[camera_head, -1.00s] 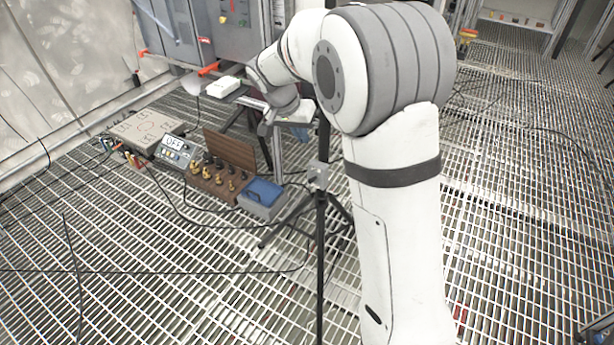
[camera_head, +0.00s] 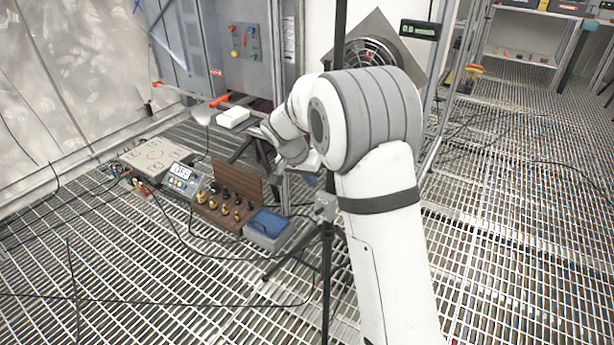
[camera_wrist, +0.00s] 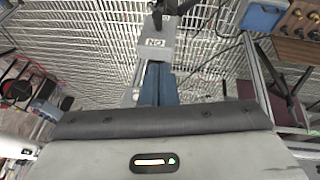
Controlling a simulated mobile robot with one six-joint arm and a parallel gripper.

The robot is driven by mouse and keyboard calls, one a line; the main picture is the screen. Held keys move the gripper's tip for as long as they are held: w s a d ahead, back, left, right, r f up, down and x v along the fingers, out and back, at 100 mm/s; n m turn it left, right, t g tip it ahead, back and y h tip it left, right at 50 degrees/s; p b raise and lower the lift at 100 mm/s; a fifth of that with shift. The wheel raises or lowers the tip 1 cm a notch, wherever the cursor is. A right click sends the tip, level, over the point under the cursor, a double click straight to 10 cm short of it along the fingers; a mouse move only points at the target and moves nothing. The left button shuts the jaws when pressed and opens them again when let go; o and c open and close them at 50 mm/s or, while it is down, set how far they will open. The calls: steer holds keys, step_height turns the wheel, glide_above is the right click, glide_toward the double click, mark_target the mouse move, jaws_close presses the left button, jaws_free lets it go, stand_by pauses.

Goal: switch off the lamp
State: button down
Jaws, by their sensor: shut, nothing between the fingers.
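A grey switch box (camera_head: 326,205) is fixed to a dark upright pole (camera_head: 327,260) on tripod legs. In the wrist view the box (camera_wrist: 156,42) carries a label that reads as an upside-down "ON". No lamp head can be made out in either view. My gripper (camera_wrist: 158,68) has its blue fingers shut and empty, with the tips at the near edge of the box. Whether they touch it I cannot tell.
A blue-lidded box (camera_head: 268,226), a wooden block with several brass terminals (camera_head: 225,208) and a meter (camera_head: 182,178) stand on the grating to the left. Cables cross the floor. A grey cabinet (camera_head: 245,50) and a fan (camera_head: 368,52) stand behind. The right floor is mostly open.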

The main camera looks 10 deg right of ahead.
mark_target(321, 208)
steer(key=x, duration=0.4)
steer(key=shift+f, duration=0.15)
steer(key=f, duration=0.1)
steer(key=s+f, duration=0.1)
steer(key=f, duration=0.1)
steer(key=shift+f+b, duration=0.1)
steer(key=shift+b, duration=0.25)
steer(key=shift+s+f, duration=0.25)
steer(key=shift+f, duration=0.2)
steer(key=shift+a+f+b, duration=0.1)
steer(key=shift+a+b, duration=0.1)
steer(key=shift+b, duration=0.1)
